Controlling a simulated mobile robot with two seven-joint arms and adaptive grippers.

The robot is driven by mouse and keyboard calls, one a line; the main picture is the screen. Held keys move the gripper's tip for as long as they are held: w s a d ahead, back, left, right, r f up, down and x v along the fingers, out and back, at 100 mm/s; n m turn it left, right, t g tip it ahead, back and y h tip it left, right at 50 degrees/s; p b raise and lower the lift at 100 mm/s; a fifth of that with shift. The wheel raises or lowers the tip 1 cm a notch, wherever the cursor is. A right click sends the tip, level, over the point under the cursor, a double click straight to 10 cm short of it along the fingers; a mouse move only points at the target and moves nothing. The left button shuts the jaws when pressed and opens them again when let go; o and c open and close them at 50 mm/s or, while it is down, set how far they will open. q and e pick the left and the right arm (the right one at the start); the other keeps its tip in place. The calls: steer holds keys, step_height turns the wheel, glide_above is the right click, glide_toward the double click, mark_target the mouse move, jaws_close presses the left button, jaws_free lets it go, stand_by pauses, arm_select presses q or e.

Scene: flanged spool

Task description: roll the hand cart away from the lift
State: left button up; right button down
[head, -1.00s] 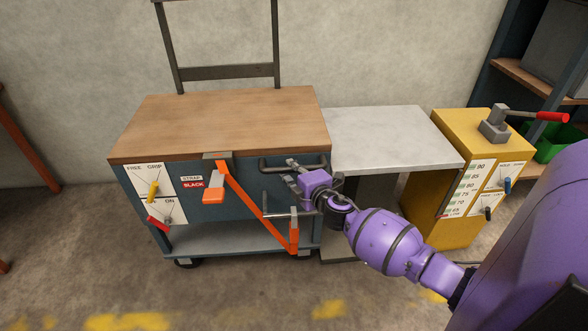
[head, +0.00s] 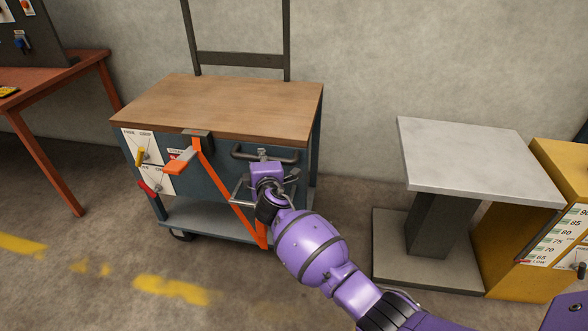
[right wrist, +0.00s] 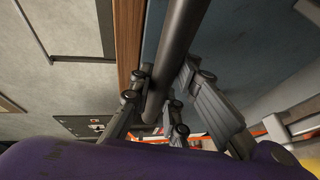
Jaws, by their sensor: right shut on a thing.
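The hand cart (head: 222,102) has a wooden top, a blue-grey body and a dark upright frame at its back. It stands apart from the lift (head: 478,160), with floor showing between them. My right gripper (head: 264,158) is at the cart's front and shut on the dark bar handle (head: 240,155). In the right wrist view the handle (right wrist: 175,50) runs between the fingers of the right gripper (right wrist: 160,108). My left gripper is not in view.
A red-brown table (head: 62,85) stands at the left, beyond a gap of floor. A yellow cabinet (head: 525,235) adjoins the lift at the right. An orange strap (head: 225,190) hangs across the cart's front. Floor in front is clear, with yellow markings (head: 170,290).

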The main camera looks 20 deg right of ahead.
mark_target(231, 153)
steer(key=a, duration=0.1)
steer(key=w+a+b, duration=0.1)
steer(key=a, duration=0.1)
steer(key=w+a+b, duration=0.1)
steer(key=shift+w+a+f, duration=0.2)
steer(key=shift+w+a, duration=0.05)
steer(key=shift+a, duration=0.15)
steer(key=w+a, duration=0.1)
steer(key=w+a+b, duration=0.1)
steer(key=a, duration=0.1)
steer(key=shift+r+b, duration=0.1)
steer(key=shift+b, duration=0.2)
steer(key=shift+w+a, duration=0.15)
steer(key=shift+a, duration=0.05)
steer(key=shift+r, duration=0.15)
steer(key=shift+a+r, duration=0.1)
steer(key=shift+r, duration=0.05)
steer(key=c, duration=1.7)
jaws_free()
steer(key=shift+w+a, duration=0.1)
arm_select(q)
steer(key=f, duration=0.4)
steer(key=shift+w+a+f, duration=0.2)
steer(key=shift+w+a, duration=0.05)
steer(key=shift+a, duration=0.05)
arm_select(e)
steer(key=shift+o, duration=0.2)
